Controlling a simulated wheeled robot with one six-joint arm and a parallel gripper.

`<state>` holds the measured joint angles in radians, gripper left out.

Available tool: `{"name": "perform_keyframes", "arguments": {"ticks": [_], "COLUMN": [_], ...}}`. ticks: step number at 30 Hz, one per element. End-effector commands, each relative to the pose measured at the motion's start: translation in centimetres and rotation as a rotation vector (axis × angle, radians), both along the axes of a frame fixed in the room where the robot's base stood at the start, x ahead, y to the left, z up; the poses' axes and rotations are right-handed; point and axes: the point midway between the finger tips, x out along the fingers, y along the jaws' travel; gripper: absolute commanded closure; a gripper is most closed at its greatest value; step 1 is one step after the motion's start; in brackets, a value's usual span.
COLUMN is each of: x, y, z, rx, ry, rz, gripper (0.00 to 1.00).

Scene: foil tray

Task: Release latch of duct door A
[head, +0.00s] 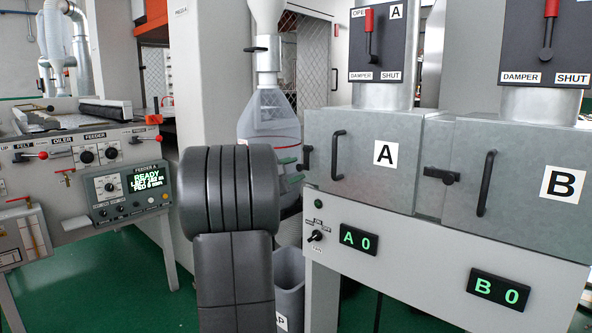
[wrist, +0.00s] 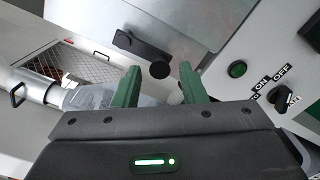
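Duct door A (head: 385,155) is a grey metal door marked A, with a dark vertical handle (head: 337,155). It looks closed. Its dark latch (head: 307,160) is at the door's left edge, partly hidden in the head view. In the wrist view the latch bar (wrist: 140,47) runs slantwise and ends in a round black knob (wrist: 159,70). My gripper (head: 294,169) is open, with green fingers just left of the latch. In the wrist view the knob appears between the fingertips of my gripper (wrist: 159,66); I cannot tell whether they touch it.
Door B (head: 530,180) with its own latch (head: 442,176) is on the right. Damper A's red lever (head: 369,35) is above door A. Below the latch are a green button (wrist: 238,69) and an ON/OFF switch (wrist: 280,97). A grey bin (head: 289,285) stands below.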

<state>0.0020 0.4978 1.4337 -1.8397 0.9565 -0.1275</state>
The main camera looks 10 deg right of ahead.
Motion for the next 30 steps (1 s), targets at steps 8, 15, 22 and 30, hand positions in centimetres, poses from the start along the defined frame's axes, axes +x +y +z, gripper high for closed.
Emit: {"name": "perform_keyframes", "arguments": {"ticks": [8,15,22,30], "x": [-3.8,-6.6,-7.6,-7.6], "y": [5.2,8.6,9.8,9.8], "z": [0.2,0.1,0.0,0.0], "rx": [-0.001,0.0,0.0,0.0], "ry": [0.0,0.0,0.0,0.0], "rz": [0.006,0.005,0.003,0.002], "gripper": [0.62,0.62,0.62,0.62]}}
